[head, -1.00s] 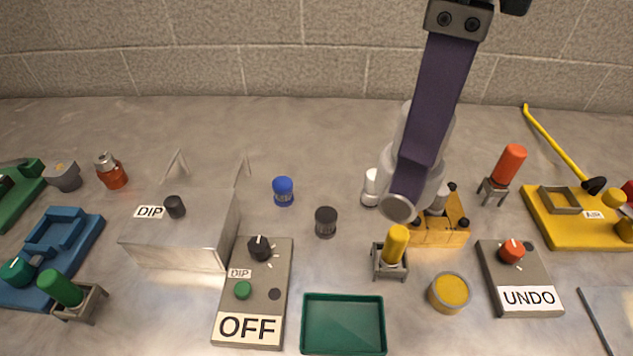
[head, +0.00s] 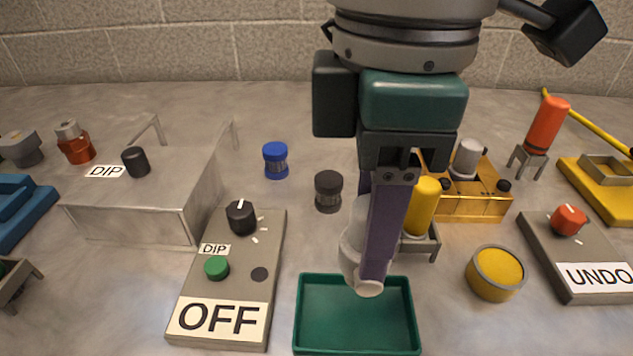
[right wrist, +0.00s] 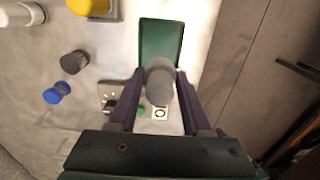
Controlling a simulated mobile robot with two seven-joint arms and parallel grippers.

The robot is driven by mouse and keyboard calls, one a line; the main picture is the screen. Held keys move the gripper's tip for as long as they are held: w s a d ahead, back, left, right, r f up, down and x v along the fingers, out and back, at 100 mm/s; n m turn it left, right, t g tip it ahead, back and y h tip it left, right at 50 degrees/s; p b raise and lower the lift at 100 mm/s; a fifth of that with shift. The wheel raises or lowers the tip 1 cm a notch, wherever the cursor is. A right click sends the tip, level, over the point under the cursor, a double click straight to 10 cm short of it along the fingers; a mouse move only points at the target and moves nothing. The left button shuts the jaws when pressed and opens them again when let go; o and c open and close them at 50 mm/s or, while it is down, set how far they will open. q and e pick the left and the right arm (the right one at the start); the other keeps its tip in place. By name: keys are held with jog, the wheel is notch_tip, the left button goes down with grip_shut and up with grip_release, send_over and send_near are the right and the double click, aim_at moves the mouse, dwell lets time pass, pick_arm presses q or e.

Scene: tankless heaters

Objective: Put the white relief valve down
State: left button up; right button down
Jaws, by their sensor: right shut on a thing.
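My right gripper (head: 374,264) points down and is shut on the white relief valve (head: 354,245), which looks pale grey. One purple finger covers part of the valve in the head view. In the right wrist view the valve (right wrist: 160,82) sits between both fingers of the gripper (right wrist: 160,95). In the head view its lower end overlaps the back rim of the green tray (head: 308,281). The tray also shows in the right wrist view (right wrist: 160,38), and looks empty. I cannot tell how high the valve hangs. My left gripper is not in view.
An OFF panel (head: 190,285) stands left of the tray. A yellow cylinder (head: 424,203) in a stand is close on the right, with a round yellow-topped tin (head: 496,272) beyond. Black-capped (head: 328,190) and blue-capped (head: 276,160) jars stand behind left.

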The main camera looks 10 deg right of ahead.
notch_tip(320, 180, down, 8)
jog(key=shift+b, duration=0.6)
jog(key=shift+f, duration=0.1)
jog(key=shift+c, duration=1.7)
grip_release()
notch_tip(320, 180, up, 11)
jog(key=shift+r+p, duration=0.1)
jog(key=shift+p, duration=0.85)
jog(key=shift+r, duration=0.55)
